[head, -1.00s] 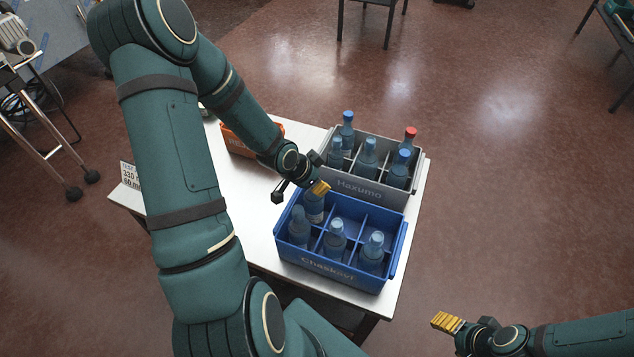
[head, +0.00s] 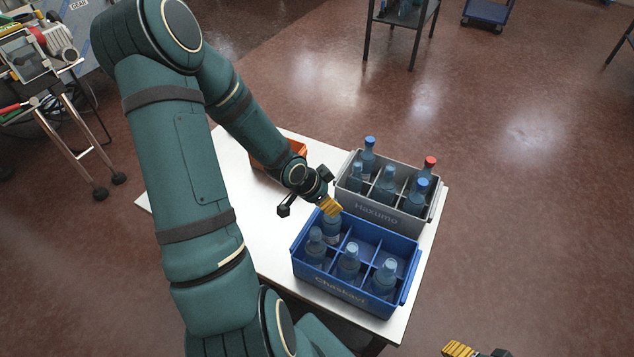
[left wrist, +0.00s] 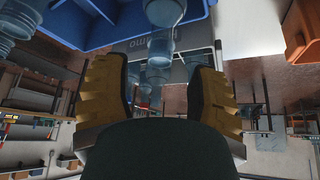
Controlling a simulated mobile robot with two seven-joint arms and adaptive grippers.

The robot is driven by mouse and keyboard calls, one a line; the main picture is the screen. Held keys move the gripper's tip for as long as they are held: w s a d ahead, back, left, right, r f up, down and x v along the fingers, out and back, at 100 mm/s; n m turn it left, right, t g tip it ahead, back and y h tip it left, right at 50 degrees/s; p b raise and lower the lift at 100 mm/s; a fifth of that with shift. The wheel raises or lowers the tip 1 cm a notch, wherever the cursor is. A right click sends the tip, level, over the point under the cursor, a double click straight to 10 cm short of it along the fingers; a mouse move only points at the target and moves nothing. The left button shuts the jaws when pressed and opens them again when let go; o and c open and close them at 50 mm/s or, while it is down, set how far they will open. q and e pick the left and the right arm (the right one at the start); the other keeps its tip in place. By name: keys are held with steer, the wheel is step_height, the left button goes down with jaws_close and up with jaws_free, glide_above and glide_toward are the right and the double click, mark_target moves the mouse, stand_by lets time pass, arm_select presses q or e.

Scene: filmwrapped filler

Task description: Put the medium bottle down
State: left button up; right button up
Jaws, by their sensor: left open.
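A translucent blue bottle (head: 332,230), taken as the medium bottle, stands upright in the back-left compartment of the blue crate (head: 340,291). My left gripper (head: 331,206) is just above it, its yellow fingers covering the bottle's top in the head view. In the left wrist view the fingers (left wrist: 157,95) are spread apart with nothing clamped between them. A bottle (left wrist: 165,12) shows beyond them at the top, by the blue crate wall. My right gripper (head: 460,350) is at the bottom edge, partly cut off; its opening cannot be made out.
More bottles stand in the blue crate; its other back compartments look empty. A grey crate (head: 376,211) with several blue- and red-capped bottles stands right behind it. An orange bin (head: 268,163) is behind my left arm. The white table (head: 241,188) is bare at left.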

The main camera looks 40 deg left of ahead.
arm_select(q)
steer(key=d+p+v, duration=0.1)
steer(key=p+v, duration=0.3)
steer(key=v, duration=0.2)
steer(key=shift+a, duration=0.45)
arm_select(e)
steer(key=shift+w+d+r, duration=0.1)
steer(key=shift+w+r, duration=0.2)
steer(key=shift+r, duration=0.5)
steer(key=shift+w+a+r, duration=0.1)
steer(key=shift+w+r, duration=0.15)
steer(key=shift+r, duration=0.55)
steer(key=shift+w+d+r, duration=0.1)
steer(key=shift+w+r, duration=0.2)
steer(key=shift+r, duration=0.5)
